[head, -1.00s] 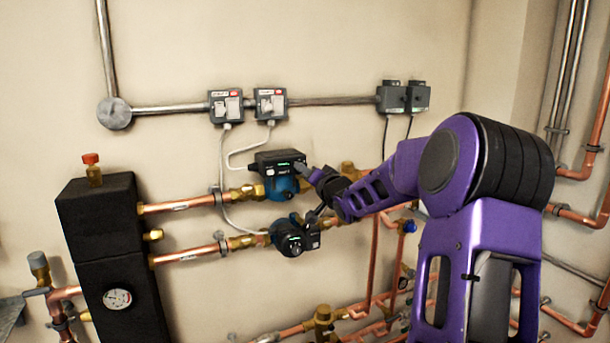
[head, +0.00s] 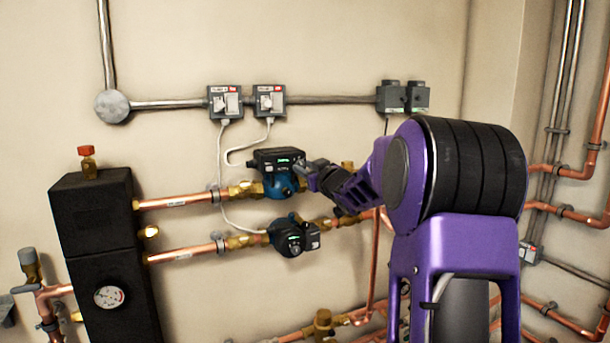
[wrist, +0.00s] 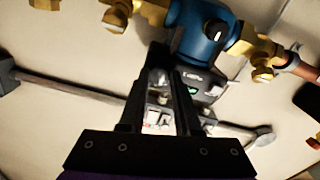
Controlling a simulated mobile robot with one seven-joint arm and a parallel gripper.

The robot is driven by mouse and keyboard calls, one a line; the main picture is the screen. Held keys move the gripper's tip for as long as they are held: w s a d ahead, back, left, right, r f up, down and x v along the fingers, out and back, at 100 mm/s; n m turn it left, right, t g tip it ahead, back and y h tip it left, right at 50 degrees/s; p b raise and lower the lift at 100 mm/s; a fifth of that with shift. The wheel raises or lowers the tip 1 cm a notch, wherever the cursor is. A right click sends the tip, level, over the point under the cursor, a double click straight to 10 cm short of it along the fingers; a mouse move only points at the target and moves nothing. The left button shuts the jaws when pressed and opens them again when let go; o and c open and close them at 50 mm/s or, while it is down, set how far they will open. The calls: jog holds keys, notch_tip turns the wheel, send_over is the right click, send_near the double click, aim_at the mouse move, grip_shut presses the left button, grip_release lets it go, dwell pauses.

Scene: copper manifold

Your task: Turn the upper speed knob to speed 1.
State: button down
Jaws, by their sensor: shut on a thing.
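The upper pump has a blue body (head: 281,185) and a black control box (head: 278,158) with a small green-lit display. It sits on the upper copper pipe. My gripper (head: 308,169) reaches in from the right, its tips at the right end of that box. In the wrist view, the blue body (wrist: 207,35) is at the top and the dark box (wrist: 200,85) is beside the fingers. My gripper (wrist: 160,78) is shut on a small grey piece between the fingers, apparently the upper speed knob. The fingers hide most of it, so its setting cannot be read.
A lower black pump (head: 293,237) is close below. Two switch boxes (head: 225,102) (head: 269,101) are on the wall above, with white cables hanging down. A black insulated block (head: 95,215) with a gauge (head: 110,297) stands at left. Copper pipes (head: 376,265) run below my arm.

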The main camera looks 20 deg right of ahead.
jog(key=shift+f+n+b, duration=0.1)
jog(key=shift+n+b, duration=0.8)
jog(key=shift+n, duration=1.1)
jog(key=c, duration=0.6)
grip_release()
